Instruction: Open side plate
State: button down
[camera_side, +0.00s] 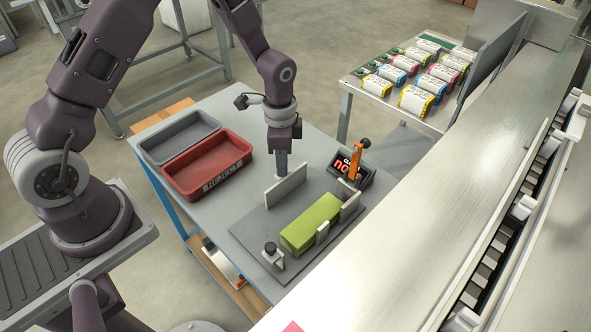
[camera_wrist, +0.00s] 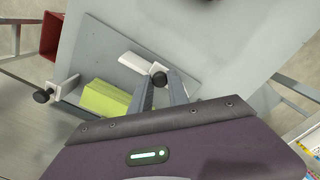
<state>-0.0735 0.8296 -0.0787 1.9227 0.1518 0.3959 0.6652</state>
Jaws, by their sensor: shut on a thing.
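My gripper (camera_side: 281,170) points down at the upper edge of a pale upright side plate (camera_side: 286,190) and is shut on it. In the wrist view the two fingers of my gripper (camera_wrist: 161,78) close in around a dark round knob at the end of the pale plate (camera_wrist: 133,62). The plate stands apart from a folded yellow-green cloth stack (camera_side: 311,222), with a strip of base plate between them. The cloth also shows in the wrist view (camera_wrist: 104,98). The fingertips' exact contact is partly hidden.
Behind are a dark box with an orange lever (camera_side: 361,156), and red (camera_side: 206,167) and grey (camera_side: 180,137) trays. A steel conveyor (camera_side: 430,190) runs along the right.

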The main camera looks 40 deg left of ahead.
jog(key=shift+a, duration=0.1)
jog(key=c, duration=1.3)
grip_release()
jog(key=shift+o, duration=0.2)
notch_tip(320, 180, up, 7)
jog(key=shift+r, duration=0.1)
jog(key=s+r+n+t, duration=0.1)
jog(key=s+r+n, duration=0.15)
jog(key=r, duration=0.65)
jog(key=s+r+n+t, duration=0.2)
jog(key=s+r, duration=0.4)
jog(key=s, duration=0.4)
jog(key=s+r+n+t, duration=0.2)
jog(key=s+r+n, duration=0.2)
jog(key=s, duration=0.6)
notch_tip(320, 180, up, 2)
jog(key=shift+s+d+t, duration=0.3)
jog(key=shift+s+d, duration=0.05)
jog(key=shift+d, duration=0.1)
